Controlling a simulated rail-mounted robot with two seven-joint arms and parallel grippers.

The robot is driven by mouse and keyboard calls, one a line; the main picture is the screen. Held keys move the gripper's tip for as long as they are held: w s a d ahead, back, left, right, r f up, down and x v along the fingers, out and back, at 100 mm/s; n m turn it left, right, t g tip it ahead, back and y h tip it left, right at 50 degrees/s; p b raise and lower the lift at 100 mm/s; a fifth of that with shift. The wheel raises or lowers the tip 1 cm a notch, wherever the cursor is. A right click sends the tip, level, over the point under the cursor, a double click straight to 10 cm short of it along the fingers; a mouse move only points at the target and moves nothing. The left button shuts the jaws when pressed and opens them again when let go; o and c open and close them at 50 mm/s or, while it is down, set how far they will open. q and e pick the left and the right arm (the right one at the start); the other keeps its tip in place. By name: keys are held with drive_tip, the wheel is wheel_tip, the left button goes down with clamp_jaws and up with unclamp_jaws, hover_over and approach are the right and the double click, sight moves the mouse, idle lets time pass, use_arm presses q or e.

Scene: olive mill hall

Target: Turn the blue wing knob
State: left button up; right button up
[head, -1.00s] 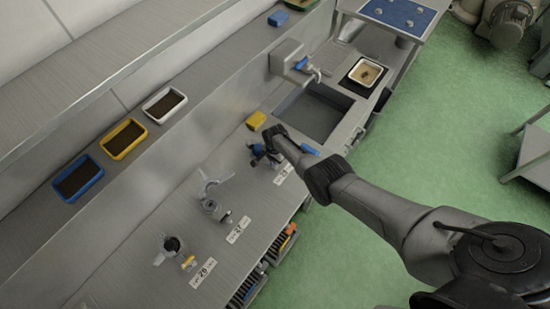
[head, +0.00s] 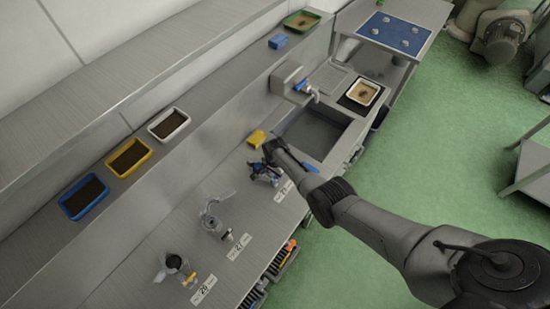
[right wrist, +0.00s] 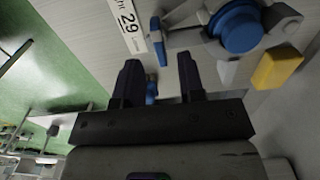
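The blue wing knob (right wrist: 157,41) is on a metal fitting with a round blue cap (right wrist: 237,30), by a label reading 29. In the head view the fitting (head: 262,172) is on the bench, left of the sink, partly hidden by my right gripper (head: 267,152). In the right wrist view my right gripper (right wrist: 160,62) has its two dark fingers apart and nothing clearly held. The wing knob shows just beyond the gap between the fingertips, seemingly untouched. A small blue piece shows between the fingers, nearer their base; I cannot tell what it is. My left gripper is not in view.
A yellow block (head: 256,138) lies close behind the fitting; it also shows in the right wrist view (right wrist: 278,66). Two similar fittings (head: 215,220) (head: 174,265) stand to the left along the bench. The sink (head: 312,130) is to the right.

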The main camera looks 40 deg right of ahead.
use_arm(q)
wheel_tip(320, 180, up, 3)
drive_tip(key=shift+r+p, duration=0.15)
drive_tip(key=shift+p, duration=0.95)
use_arm(e)
wheel_tip(320, 180, up, 10)
drive_tip(key=shift+f, duration=0.15)
